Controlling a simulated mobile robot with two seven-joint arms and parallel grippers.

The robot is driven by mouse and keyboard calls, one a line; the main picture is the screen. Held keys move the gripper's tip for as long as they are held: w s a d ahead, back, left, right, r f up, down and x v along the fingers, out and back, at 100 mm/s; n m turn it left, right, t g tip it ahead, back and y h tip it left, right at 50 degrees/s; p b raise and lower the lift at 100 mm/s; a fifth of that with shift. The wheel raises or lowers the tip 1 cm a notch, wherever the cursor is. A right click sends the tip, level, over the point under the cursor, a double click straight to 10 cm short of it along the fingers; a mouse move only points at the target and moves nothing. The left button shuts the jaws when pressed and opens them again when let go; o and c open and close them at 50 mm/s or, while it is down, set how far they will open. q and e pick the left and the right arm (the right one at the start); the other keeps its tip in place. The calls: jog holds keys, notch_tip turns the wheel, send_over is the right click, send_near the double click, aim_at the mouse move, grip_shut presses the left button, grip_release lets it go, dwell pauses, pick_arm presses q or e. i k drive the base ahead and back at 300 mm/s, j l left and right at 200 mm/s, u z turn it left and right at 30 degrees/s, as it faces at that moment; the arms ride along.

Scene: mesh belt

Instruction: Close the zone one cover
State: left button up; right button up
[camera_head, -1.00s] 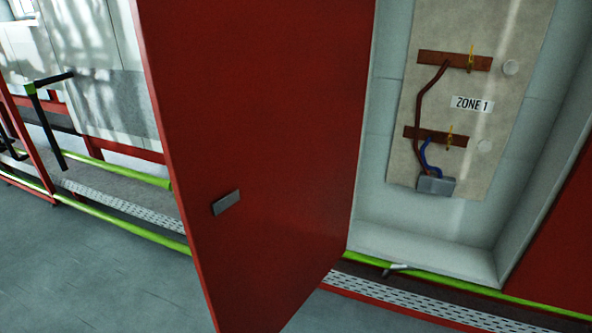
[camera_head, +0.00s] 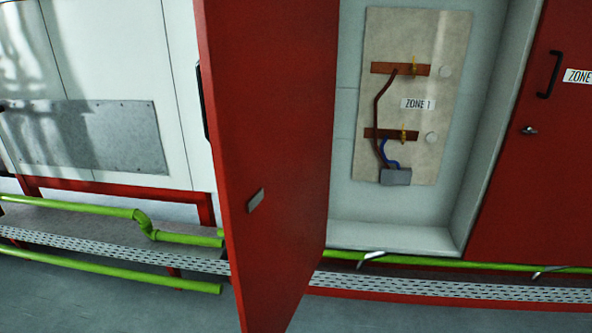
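The zone one cover (camera_head: 275,150) is a tall red door. It stands wide open, swung out toward me, with its inner face to the right. A small grey latch plate (camera_head: 256,200) is on that face near its free edge. A black handle (camera_head: 202,100) juts out on the far side of that edge. To the right is the open cabinet, with a beige panel (camera_head: 440,110) marked "ZONE 1" (camera_head: 418,104) bearing copper bars, wires and a grey block. Neither of my grippers shows.
A neighbouring red door (camera_head: 530,190) with a black handle and "ZONE" label is shut at the right. Green pipes (camera_head: 75,207) and a perforated metal tray (camera_head: 440,288) run low along the wall. Grey floor (camera_head: 90,300) is clear at lower left.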

aim_at(265, 69)
jog(key=k+j+z, duration=0.1)
jog(key=j+z, duration=0.15)
jog(key=j, duration=0.2)
jog(key=k+j+z, duration=0.2)
jog(key=j, duration=0.2)
jog(key=i+j+z, duration=0.1)
jog(key=j+z, duration=0.15)
jog(key=j, duration=0.2)
jog(key=i+j+z, duration=0.1)
jog(key=j+z, duration=0.15)
jog(key=j, duration=0.2)
jog(key=i+j+z, duration=0.15)
jog(key=j, duration=0.25)
jog(key=i+j+z, duration=0.15)
jog(key=j, duration=0.25)
jog(key=i, duration=0.1)
